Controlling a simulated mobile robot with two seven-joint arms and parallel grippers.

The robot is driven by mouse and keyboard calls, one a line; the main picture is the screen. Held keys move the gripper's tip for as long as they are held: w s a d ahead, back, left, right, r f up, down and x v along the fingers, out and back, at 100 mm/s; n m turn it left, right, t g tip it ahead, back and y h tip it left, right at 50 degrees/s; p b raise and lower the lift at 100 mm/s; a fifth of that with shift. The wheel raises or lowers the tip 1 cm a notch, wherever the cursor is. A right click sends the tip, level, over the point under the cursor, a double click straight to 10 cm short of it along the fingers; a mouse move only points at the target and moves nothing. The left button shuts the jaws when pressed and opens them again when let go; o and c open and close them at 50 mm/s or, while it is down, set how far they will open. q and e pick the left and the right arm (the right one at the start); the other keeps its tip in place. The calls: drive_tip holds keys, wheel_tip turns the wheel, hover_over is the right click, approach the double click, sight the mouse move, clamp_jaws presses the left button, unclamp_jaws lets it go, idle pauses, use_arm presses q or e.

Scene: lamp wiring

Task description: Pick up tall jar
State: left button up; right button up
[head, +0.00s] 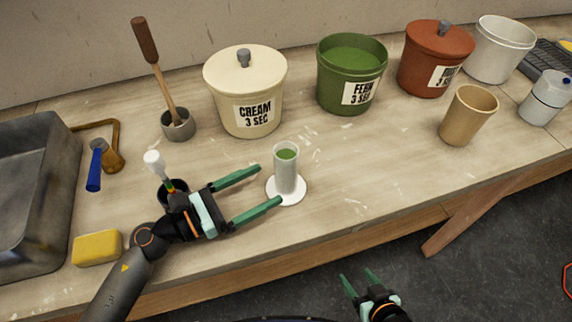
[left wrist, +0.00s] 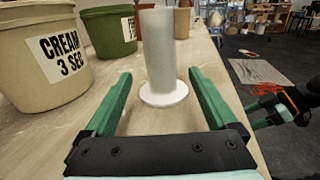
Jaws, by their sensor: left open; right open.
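The tall jar (head: 286,172) is a pale grey cylinder with green inside its top. It stands upright on a round white base (head: 291,196) near the front of the bench. It also shows in the left wrist view (left wrist: 159,50), straight ahead between the two fingers. My left gripper (head: 270,185) is open, with its green fingers pointing at the jar. The fingertips are close to the jar's left side, and I see nothing between the fingers' inner ends. My right gripper (head: 359,281) is open and empty, over the floor in front of the bench.
A cream pot (head: 252,113), a green pot (head: 345,100) and a red pot (head: 428,70) stand behind the jar. A tan cup (head: 466,118) is to the right. A sponge (head: 97,248), a sink (head: 35,190) and a dark cup with a white-headed tool (head: 154,162) are left.

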sight(276, 179)
use_arm(q)
drive_tip(key=p+x, duration=0.1)
drive_tip(key=x, duration=0.5)
drive_tip(key=shift+d, duration=0.25)
drive_tip(key=shift+r, duration=0.1)
clamp_jaws()
idle(0.4)
